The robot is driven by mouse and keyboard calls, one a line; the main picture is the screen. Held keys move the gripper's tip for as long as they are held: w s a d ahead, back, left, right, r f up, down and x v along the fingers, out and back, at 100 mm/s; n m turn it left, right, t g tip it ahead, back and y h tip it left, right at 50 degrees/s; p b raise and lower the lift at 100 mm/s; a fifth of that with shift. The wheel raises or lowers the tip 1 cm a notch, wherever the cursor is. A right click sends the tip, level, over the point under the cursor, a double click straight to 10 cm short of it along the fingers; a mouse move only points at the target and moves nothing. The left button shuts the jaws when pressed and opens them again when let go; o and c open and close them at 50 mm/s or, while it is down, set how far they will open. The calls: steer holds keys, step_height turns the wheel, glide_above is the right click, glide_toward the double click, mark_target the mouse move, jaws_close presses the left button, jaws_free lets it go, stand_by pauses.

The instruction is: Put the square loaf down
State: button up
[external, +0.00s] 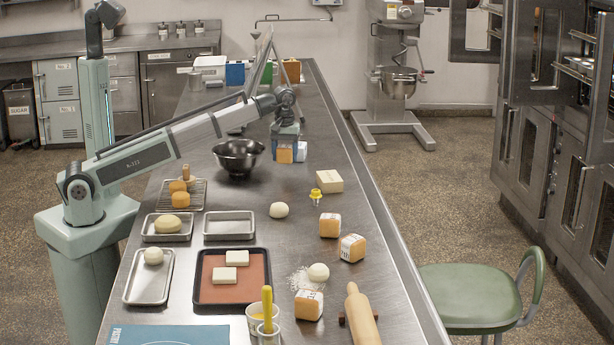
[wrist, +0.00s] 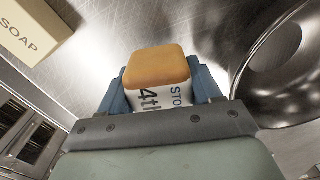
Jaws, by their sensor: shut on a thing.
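My gripper (external: 287,140) points down over the steel table, beyond the soap box and to the right of the dark bowl. It is shut on a square loaf (external: 285,154) with an orange-brown crust and a white printed paper band. In the wrist view the loaf (wrist: 158,68) sits between the two blue fingers (wrist: 158,92), crust toward the top of the picture, and the band's lettering is partly cut off. I cannot tell whether the loaf's underside touches the table.
The metal bowl (external: 238,157) stands close on the left, the soap box (external: 329,181) on the near right. Other banded loaves (external: 330,225) (external: 353,248) (external: 309,304), a dough ball (external: 279,210) and a yellow-topped piece (external: 316,196) lie nearer. Trays (external: 229,226) line the left; bare steel surrounds the loaf.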

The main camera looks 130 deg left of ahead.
mark_target(285, 146)
step_height(285, 146, up, 5)
steer(key=shift+r, duration=0.1)
steer(key=w+d+m, duration=1.5)
steer(key=w+d, duration=2.5)
steer(key=w, duration=0.1)
steer(key=shift+d+m, duration=0.3)
steer(key=shift+d, duration=0.1)
steer(key=shift+w+f, duration=0.1)
steer(key=shift+f, duration=4.8)
steer(key=shift+f, duration=0.15)
steer(key=o, duration=1.1)
steer(key=shift+c, duration=0.2)
